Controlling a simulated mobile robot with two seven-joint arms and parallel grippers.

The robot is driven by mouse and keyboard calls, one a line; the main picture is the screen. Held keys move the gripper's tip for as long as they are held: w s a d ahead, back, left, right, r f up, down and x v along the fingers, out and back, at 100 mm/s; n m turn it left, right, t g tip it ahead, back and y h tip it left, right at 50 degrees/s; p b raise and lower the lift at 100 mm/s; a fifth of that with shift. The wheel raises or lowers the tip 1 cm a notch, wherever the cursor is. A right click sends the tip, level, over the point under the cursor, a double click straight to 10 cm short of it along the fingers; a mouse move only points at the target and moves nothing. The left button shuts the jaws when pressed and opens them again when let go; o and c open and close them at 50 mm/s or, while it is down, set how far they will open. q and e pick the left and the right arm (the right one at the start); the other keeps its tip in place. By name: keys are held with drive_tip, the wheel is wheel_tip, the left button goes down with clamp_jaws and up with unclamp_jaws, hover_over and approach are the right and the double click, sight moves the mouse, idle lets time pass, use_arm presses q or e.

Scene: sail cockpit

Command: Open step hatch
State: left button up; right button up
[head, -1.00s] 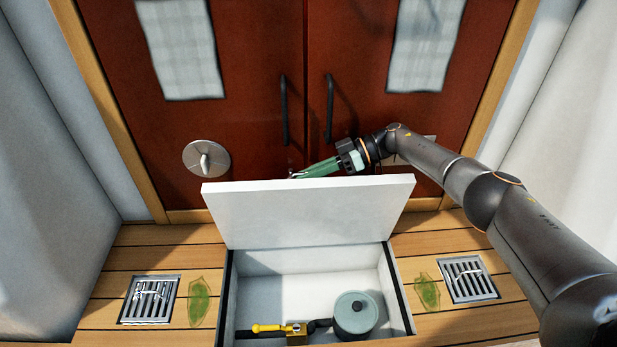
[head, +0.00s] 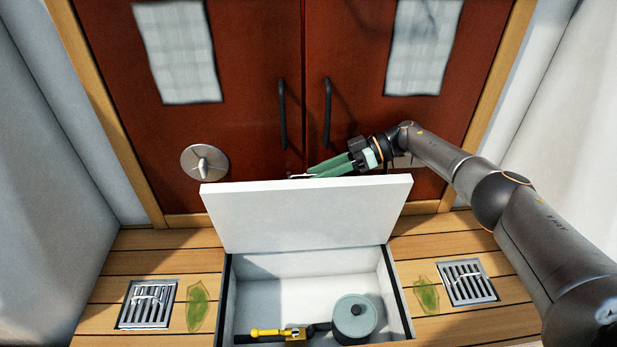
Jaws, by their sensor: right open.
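The step hatch (head: 306,215) is a white lid standing raised at the back of its opening, tilted up in front of the red doors. The white compartment (head: 290,287) below it lies open to view. My right gripper (head: 311,171) is open, just behind and above the lid's top edge, its green fingers pointing left. The lid's edge partly hides what lies below the fingertips, and I cannot tell whether they touch the lid. My left gripper is not in view.
In the compartment are a grey-green round pot (head: 354,317) and a yellow-handled tool (head: 278,332). Red double doors (head: 250,110) with black handles close off the back. Drain grates (head: 148,304) and green leaf-like patches (head: 197,306) lie on the wooden floor at both sides.

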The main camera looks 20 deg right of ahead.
drive_tip(key=v, duration=0.4)
drive_tip(key=shift+d, duration=0.1)
